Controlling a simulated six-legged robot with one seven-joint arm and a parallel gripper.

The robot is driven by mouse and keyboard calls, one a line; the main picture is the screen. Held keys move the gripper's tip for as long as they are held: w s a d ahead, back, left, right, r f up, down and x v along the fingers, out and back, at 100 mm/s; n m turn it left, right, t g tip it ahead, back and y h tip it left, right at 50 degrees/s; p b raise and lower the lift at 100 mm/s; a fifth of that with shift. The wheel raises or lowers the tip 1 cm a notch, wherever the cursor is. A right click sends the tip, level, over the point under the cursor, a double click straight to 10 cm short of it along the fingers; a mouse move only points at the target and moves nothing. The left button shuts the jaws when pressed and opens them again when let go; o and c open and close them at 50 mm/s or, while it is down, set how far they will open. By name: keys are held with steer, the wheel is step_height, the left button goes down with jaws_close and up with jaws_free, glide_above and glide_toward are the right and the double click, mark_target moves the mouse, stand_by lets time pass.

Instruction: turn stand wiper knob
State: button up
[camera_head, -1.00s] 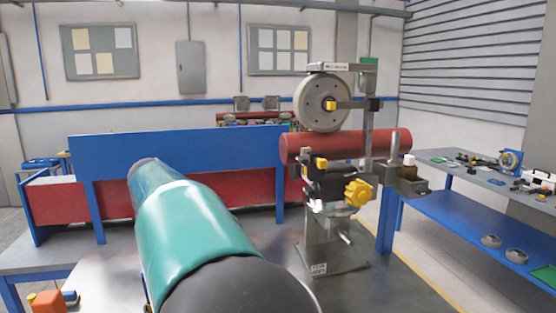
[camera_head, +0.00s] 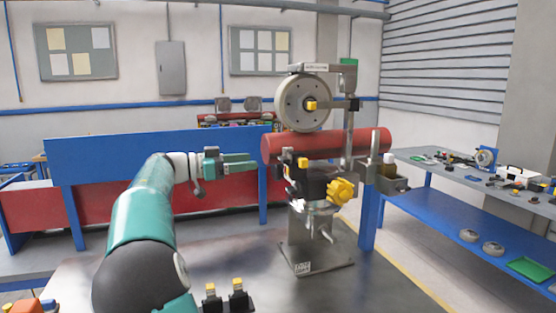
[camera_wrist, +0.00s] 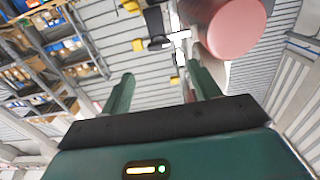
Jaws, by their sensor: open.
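A metal stand (camera_head: 301,240) on the grey table carries a grey wheel and a red cylinder. A large lobed yellow knob (camera_head: 341,190) faces me on its right side. A smaller yellow knob (camera_head: 303,163) sits on a black block left of it, and another (camera_head: 311,105) is at the wheel's hub. I cannot tell for sure which knob is the wiper's. My gripper (camera_head: 255,163) is left of the stand, apart from the knobs, fingers pointing right. In the wrist view it (camera_wrist: 163,84) is open and empty, with the red cylinder (camera_wrist: 236,27) and yellow parts (camera_wrist: 138,45) beyond.
A blue and red barrier (camera_head: 160,165) stands behind my arm. Yellow-tipped parts (camera_head: 237,286) show at the bottom edge. A blue bench (camera_head: 455,215) with small items is at the right. The grey tabletop (camera_head: 220,250) left of the stand is mostly clear.

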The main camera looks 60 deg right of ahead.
mark_target(280, 158)
steer(key=x, duration=0.9)
steer(key=shift+s+d, duration=0.25)
steer(key=shift+s, duration=0.05)
steer(key=c, duration=1)
